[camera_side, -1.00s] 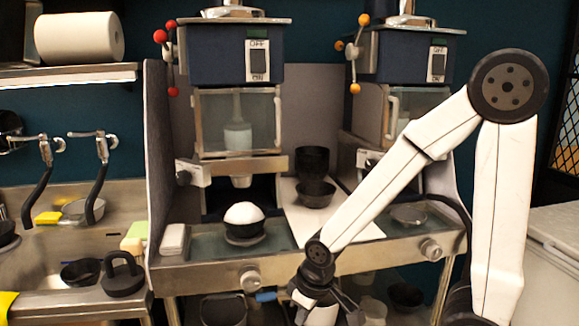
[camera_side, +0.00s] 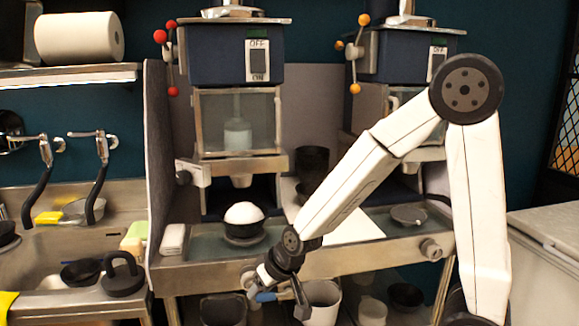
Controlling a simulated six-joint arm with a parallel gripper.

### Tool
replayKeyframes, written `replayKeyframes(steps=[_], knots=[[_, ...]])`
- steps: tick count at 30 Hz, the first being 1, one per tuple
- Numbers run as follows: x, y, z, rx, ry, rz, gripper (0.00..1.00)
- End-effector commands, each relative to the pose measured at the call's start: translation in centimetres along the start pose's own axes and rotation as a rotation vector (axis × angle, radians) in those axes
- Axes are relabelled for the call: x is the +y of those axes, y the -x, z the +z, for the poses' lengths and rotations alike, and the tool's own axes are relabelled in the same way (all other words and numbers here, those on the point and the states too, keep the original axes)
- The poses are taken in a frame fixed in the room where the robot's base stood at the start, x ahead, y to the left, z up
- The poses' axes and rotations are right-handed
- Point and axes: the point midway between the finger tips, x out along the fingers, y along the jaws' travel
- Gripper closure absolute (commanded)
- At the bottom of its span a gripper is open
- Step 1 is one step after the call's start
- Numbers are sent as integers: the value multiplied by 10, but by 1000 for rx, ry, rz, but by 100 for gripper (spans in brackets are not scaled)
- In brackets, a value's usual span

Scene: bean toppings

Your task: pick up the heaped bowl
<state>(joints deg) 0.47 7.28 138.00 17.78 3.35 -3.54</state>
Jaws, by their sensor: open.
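The heaped bowl (camera_side: 244,229) is a dark bowl with a rounded white mound (camera_side: 243,212) on top. It stands upright under the left machine's spout, on the metal counter. My gripper (camera_side: 276,300) is below and to the right of the bowl, in front of the counter's front edge. It points downward with its fingers apart and nothing between them that I can make out. It is clear of the bowl.
The left machine (camera_side: 235,55) stands over the bowl. Stacked dark bowls (camera_side: 312,160) sit on a white sheet (camera_side: 350,227), partly behind my arm. A white block (camera_side: 173,239) lies left of the bowl. A knob (camera_side: 430,249) juts from the counter's front.

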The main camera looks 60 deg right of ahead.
Motion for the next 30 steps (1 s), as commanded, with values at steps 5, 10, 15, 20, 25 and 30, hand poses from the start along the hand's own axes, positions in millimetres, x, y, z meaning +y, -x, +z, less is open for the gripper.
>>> replayKeyframes(steps=[5,10,15,20,25,30], knots=[[4,-17,-63,216,-177,25,52],[21,-26,-115,414,-349,95,52],[50,-30,-153,592,-519,210,52],[81,-30,-173,733,-673,355,52],[108,-29,-178,829,-799,506,52],[121,-27,-177,870,-865,595,52]])
